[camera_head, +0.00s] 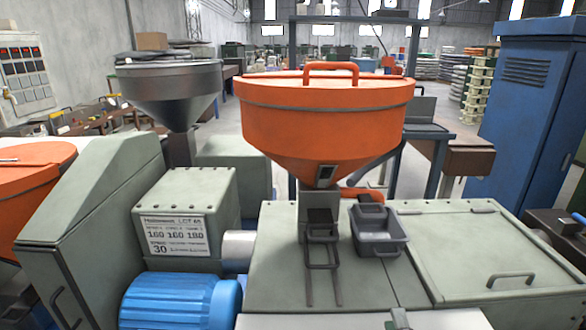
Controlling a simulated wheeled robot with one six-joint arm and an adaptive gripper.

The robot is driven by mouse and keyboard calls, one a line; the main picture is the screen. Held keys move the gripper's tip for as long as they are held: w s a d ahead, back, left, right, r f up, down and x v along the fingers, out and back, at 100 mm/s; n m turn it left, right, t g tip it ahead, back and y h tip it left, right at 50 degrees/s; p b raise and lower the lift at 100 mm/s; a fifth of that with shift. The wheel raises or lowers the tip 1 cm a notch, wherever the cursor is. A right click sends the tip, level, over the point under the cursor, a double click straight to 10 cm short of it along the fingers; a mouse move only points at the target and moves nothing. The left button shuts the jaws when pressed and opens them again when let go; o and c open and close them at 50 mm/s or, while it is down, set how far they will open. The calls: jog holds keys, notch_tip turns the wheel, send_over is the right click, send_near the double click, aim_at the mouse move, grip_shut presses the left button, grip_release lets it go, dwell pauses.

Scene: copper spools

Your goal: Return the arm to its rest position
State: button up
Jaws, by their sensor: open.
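My arm and gripper are not clearly in view. In the head view a large orange hopper (325,115) with a lid handle stands upright on a pale green machine (275,275). A dark grey bin (378,232) sits on the machine top, to the right of the hopper's foot. A black wire frame (322,250) is below the hopper's outlet. I cannot make out any copper spool.
A blue motor (180,300) is at the lower left, below a labelled green box (185,220). A grey metal hopper (170,90) stands behind. A tall blue cabinet (535,120) blocks the right. The machine's right-hand cover (480,250) is bare.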

jog(key=s+f+n+g, duration=0.1)
jog(key=s+f+n, duration=0.4)
jog(key=s+f, duration=0.3)
jog(key=s+f+n+g, duration=0.2)
jog(key=s+f+n, duration=0.3)
jog(key=s, duration=0.6)
jog(key=s+f+n+g, duration=0.1)
jog(key=s+n, duration=0.7)
jog(key=s, duration=0.8)
jog(key=shift+s+a+f+g, duration=0.3)
jog(key=shift+a+f+g, duration=0.1)
jog(key=shift+g, duration=0.2)
